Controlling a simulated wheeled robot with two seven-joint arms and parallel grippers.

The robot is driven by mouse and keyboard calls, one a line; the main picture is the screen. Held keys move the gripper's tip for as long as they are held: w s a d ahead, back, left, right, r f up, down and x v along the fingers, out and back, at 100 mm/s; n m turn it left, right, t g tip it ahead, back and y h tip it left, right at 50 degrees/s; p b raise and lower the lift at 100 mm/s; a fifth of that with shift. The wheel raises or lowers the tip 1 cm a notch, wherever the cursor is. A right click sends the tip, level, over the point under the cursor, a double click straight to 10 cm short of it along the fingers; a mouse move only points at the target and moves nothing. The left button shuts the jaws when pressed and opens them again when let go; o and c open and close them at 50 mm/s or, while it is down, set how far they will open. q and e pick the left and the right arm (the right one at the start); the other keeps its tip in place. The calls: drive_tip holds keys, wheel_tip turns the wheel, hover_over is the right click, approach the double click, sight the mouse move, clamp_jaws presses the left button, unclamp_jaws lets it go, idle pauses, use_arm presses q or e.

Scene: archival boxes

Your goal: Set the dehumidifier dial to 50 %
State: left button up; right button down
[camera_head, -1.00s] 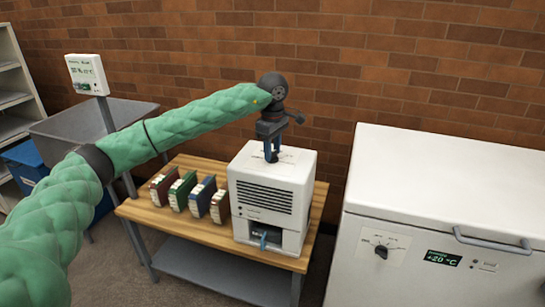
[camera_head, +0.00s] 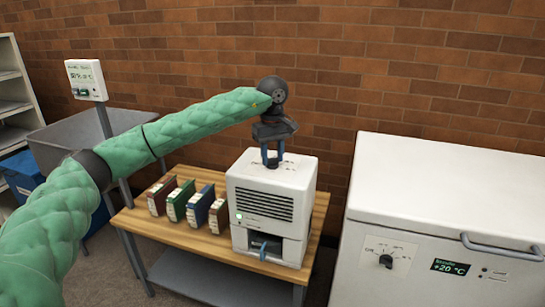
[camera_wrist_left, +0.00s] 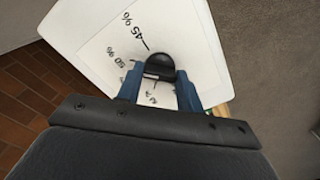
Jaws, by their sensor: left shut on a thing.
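The white dehumidifier (camera_head: 262,205) stands on a wooden-topped table, with a dial plate on its top. In the left wrist view the black dial (camera_wrist_left: 160,64) sits on a white plate (camera_wrist_left: 180,25) printed with "45 %", "50 %" and other marks partly hidden by my gripper. My left gripper (camera_head: 272,163) reaches down from above onto the dial. In the left wrist view its blue fingers (camera_wrist_left: 158,92) are shut on the dial from two sides. I cannot tell for certain which mark the dial points to. A green light (camera_head: 239,216) shows on the dehumidifier's front. My right gripper is out of view.
Several coloured boxes (camera_head: 187,203) stand left of the dehumidifier on the table (camera_head: 187,236). A white chest freezer (camera_head: 440,190) with its own knob is at the right. A grey bin (camera_head: 75,132) and a display on a post (camera_head: 86,79) are at the left. A brick wall is behind.

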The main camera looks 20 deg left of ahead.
sight(272, 158)
use_arm(q)
drive_tip(key=shift+r, duration=0.15)
drive_tip(key=o, duration=1)
wheel_tip(272, 158, up, 8)
drive_tip(key=shift+f, duration=0.15)
